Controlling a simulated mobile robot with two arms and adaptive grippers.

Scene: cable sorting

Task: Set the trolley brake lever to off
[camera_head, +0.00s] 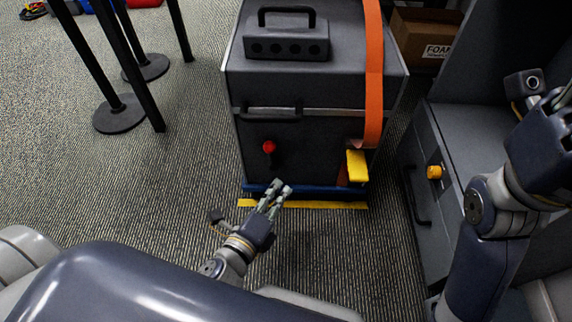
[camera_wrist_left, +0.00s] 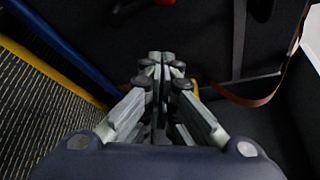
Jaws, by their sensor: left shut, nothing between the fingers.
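A lever with a red knob (camera_head: 268,147) stands out from the dark front of the large case (camera_head: 320,150). A dark stem hangs below the knob; no off marking is readable. A blue trolley edge (camera_head: 262,188) shows under the case and also in the left wrist view (camera_wrist_left: 62,45). My left gripper (camera_head: 281,187) is shut and empty, low in front of the case, below and slightly right of the knob, apart from it. Its closed fingers also show in the left wrist view (camera_wrist_left: 160,62). My right gripper (camera_head: 558,100) is at the right edge, partly cut off.
An orange strap (camera_head: 373,75) runs down the case to a yellow block (camera_head: 357,165). A yellow floor stripe (camera_head: 320,205) lies before the trolley. Black posts (camera_head: 118,115) stand left; carpet between is clear.

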